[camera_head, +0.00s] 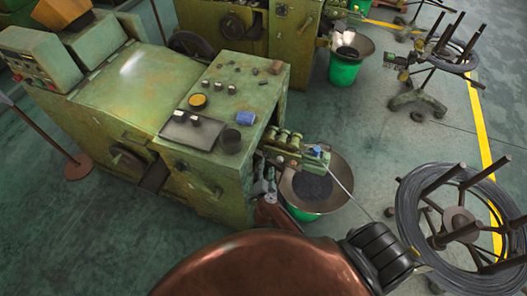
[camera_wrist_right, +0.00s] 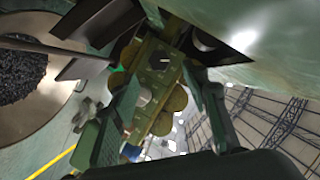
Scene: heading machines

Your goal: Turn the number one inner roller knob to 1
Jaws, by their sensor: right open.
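The green roller block (camera_head: 288,146) sticks out from the right side of the near green machine (camera_head: 215,185), with a wire running from it. In the right wrist view, the roller block (camera_wrist_right: 157,68) carries several olive round rollers (camera_wrist_right: 178,99) and a small pale round knob (camera_wrist_right: 143,97). Which knob is number one inner, and its setting, I cannot read. My right gripper (camera_head: 265,187) is beside the block, close to the machine's side. In the wrist view my right gripper (camera_wrist_right: 160,78) is open, its fingers either side of the block. My left gripper is not in view.
A metal bowl on a green bucket (camera_head: 335,198) stands under the block, holding dark pieces. A wire coil stand (camera_head: 458,220) is at the right. A second green machine (camera_head: 290,45) stands behind. Open floor (camera_head: 365,140) lies between the bucket and the far stand.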

